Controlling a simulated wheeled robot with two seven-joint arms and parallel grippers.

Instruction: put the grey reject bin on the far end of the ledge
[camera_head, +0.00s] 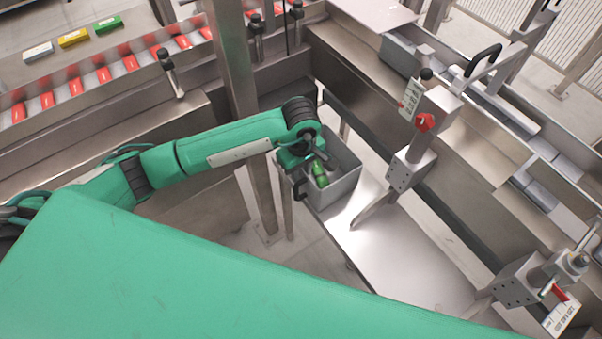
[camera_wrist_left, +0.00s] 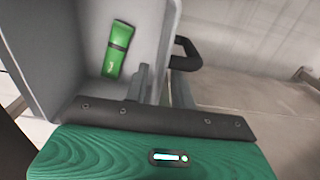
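The grey reject bin (camera_head: 346,188) is an open box at the upper left end of the shiny metal ledge (camera_head: 405,255). A green pack (camera_head: 319,173) lies inside it; the pack also shows in the left wrist view (camera_wrist_left: 118,48). My left gripper (camera_head: 304,166) is at the bin's left wall. In the left wrist view its fingers (camera_wrist_left: 160,88) are on either side of the bin wall (camera_wrist_left: 162,45), close against it, beside the black handle (camera_wrist_left: 187,52). I cannot tell whether the bin's underside rests on the ledge. My right gripper is not in view.
A metal post (camera_head: 232,65) stands behind my left arm. Clamp brackets (camera_head: 412,160) (camera_head: 520,280) with red knobs edge the ledge's right side. A conveyor with red packs (camera_head: 103,75) runs at the upper left. The ledge's near part is clear.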

